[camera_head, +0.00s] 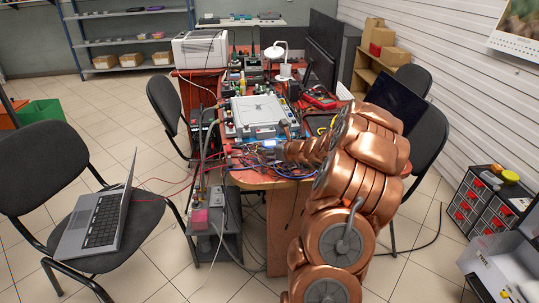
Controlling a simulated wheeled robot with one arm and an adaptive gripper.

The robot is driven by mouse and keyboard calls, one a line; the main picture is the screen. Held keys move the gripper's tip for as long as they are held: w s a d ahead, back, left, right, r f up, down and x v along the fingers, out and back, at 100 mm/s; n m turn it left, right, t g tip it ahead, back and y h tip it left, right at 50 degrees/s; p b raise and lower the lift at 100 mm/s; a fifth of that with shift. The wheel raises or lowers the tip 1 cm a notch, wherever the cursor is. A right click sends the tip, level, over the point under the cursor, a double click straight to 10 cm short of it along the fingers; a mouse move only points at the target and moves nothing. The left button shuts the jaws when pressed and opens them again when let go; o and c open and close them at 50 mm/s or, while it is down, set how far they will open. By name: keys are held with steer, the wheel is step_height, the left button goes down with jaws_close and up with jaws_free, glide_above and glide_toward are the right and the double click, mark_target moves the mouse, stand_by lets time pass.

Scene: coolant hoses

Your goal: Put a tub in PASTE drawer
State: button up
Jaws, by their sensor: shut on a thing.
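My gripper (279,150) is at the end of my copper arm, over the front of the cluttered red-topped table. It is small in the picture and shut on a small pale blue thing (267,145), which I cannot identify clearly. A tub with a yellow lid (510,177) stands on top of a dark drawer cabinet (488,201) at the right, far from my gripper. The cabinet has several drawers with red fronts or handles. Their labels are too small to read, so I cannot tell which drawer is PASTE.
A grey instrument box (258,115), wires and tools crowd the red table (257,176). A chair (75,190) with a laptop (99,222) stands at left. A pale open bin (500,272) is at lower right.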

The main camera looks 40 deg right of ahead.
mark_target(270, 161)
steer(key=shift+w, duration=0.4)
steer(key=shift+s+d+f, duration=0.1)
steer(key=shift+f, duration=1.6)
steer(key=shift+f, duration=0.15)
steer(key=o, duration=1.2)
steer(key=shift+o, duration=0.2)
steer(key=shift+s+r, duration=0.1)
steer(key=shift+r, duration=0.1)
steer(key=v, duration=1.1)
steer(key=shift+s+r, duration=0.1)
steer(key=shift+s, duration=0.3)
